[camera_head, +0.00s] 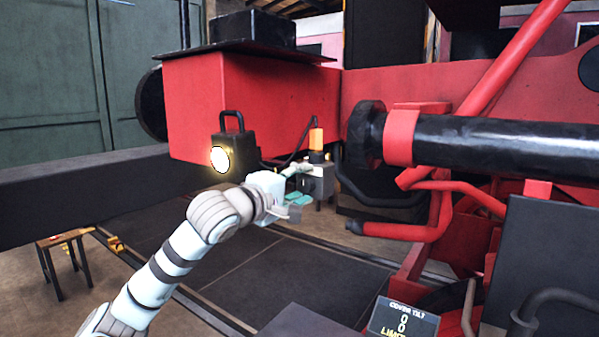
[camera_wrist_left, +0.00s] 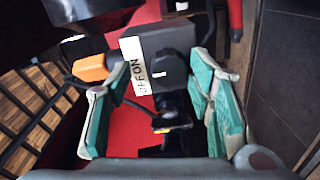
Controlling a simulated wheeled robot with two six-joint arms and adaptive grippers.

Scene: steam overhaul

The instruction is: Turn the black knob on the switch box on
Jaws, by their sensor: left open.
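The switch box (camera_head: 318,183) is a small grey box beyond the red housing's lower right corner, partly covered by my left gripper (camera_head: 298,185) in the head view. In the left wrist view the grey box (camera_wrist_left: 172,38) carries a white label (camera_wrist_left: 137,66) reading OFF and ON. The black knob (camera_wrist_left: 170,72) has a small white mark on its label side; I cannot tell exactly which word it points at. My left gripper (camera_wrist_left: 160,76) is open, its teal-padded fingers on either side of the knob. Contact is not clear. My right gripper is not in view.
An orange lamp (camera_head: 316,139) stands on top of the box. A lit black lantern (camera_head: 233,150) hangs by the red housing (camera_head: 245,95). A black cylinder (camera_head: 490,145) and red pipes fill the right. A small wooden stool (camera_head: 62,240) stands at left.

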